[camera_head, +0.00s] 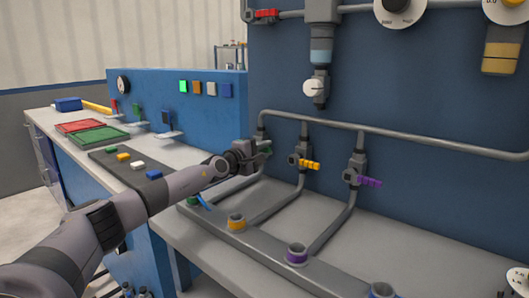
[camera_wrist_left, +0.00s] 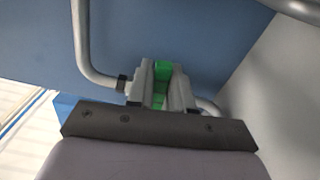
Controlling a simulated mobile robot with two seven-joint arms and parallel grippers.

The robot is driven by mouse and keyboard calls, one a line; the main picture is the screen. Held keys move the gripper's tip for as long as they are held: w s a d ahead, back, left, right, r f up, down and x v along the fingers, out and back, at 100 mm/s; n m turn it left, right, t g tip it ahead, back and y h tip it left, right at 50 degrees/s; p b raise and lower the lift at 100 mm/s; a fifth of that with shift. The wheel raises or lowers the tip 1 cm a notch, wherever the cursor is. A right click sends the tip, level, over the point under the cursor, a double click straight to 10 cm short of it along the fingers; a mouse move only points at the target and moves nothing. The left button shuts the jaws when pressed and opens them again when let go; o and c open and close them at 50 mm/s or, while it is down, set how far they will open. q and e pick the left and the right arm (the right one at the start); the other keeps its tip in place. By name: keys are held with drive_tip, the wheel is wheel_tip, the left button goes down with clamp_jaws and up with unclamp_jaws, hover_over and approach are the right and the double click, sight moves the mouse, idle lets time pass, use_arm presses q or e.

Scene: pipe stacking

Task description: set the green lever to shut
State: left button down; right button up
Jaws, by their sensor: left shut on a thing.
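The green lever (camera_head: 266,151) sits on the leftmost of three valves on the pipes in front of the blue panel. Only a small part of it shows in the head view, behind my gripper. My left gripper (camera_head: 255,152) is at this valve and shut on the green lever. In the left wrist view the green lever (camera_wrist_left: 162,72) shows between the two grey fingers of the left gripper (camera_wrist_left: 160,85). The lever's exact angle is hard to tell. My right gripper is in neither view.
To the right are a valve with a yellow lever (camera_head: 309,164) and one with a purple lever (camera_head: 370,182). A grey pipe (camera_head: 400,139) runs above them. Ringed pipe sockets (camera_head: 236,222) stand along the bench front. Red (camera_head: 80,126) and green trays (camera_head: 97,136) lie at the left.

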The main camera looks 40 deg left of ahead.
use_arm(q)
drive_tip(key=shift+f+m, duration=0.1)
drive_tip(key=shift+m, duration=0.2)
drive_tip(key=shift+f+m+b, duration=0.15)
drive_tip(key=shift+m+b, duration=0.25)
drive_tip(key=c, duration=1.1)
unclamp_jaws()
drive_tip(key=shift+s+p, duration=0.3)
drive_tip(key=shift+p, duration=0.15)
drive_tip(key=s+p, duration=0.5)
drive_tip(key=s, duration=0.1)
drive_tip(key=shift+s+d, duration=0.25)
drive_tip(key=shift+s, duration=0.05)
drive_tip(key=shift+f, duration=0.1)
